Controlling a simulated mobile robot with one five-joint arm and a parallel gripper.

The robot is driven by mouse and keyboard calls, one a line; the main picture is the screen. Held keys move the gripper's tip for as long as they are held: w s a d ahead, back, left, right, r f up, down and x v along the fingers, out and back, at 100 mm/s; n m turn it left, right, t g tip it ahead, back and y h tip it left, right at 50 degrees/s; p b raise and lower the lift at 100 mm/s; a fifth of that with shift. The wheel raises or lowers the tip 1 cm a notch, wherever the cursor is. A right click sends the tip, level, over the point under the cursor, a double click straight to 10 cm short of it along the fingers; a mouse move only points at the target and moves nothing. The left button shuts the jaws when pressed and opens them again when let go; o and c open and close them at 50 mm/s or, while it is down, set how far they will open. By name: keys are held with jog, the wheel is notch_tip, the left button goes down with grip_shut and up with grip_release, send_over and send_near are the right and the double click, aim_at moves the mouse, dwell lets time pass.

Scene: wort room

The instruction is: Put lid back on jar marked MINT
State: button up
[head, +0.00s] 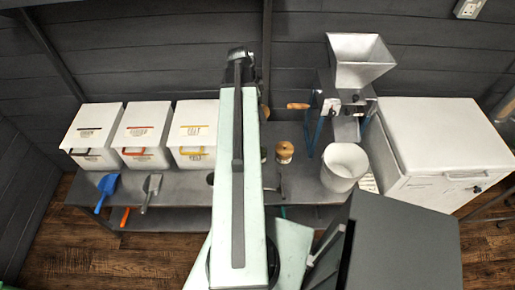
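A small jar (284,152) with a wooden-looking top stands on the grey bench just right of my arm. Its label is too small to read, so I cannot tell whether it is the one marked MINT. A dark edge beside it, close against my arm, may be part of another jar, mostly hidden. I cannot make out a loose lid. My raised arm covers the middle of the bench, and my gripper does not show.
Three white labelled bins (91,135) stand at the bench's left, with a blue scoop (106,190) and a grey scoop (151,190) in front. A white bucket (344,165) stands below a metal hopper mill (358,62). A white chest (440,145) is at right, a dark box (405,245) nearer.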

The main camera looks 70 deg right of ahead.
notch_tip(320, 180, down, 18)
jog(key=b, duration=1.4)
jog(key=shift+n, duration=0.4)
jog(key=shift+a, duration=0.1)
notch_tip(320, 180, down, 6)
jog(key=b, duration=0.6)
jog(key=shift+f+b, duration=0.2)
jog(key=shift+b, duration=0.2)
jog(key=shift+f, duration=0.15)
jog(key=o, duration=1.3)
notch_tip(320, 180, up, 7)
jog(key=p, duration=0.6)
jog(key=shift+p, duration=0.4)
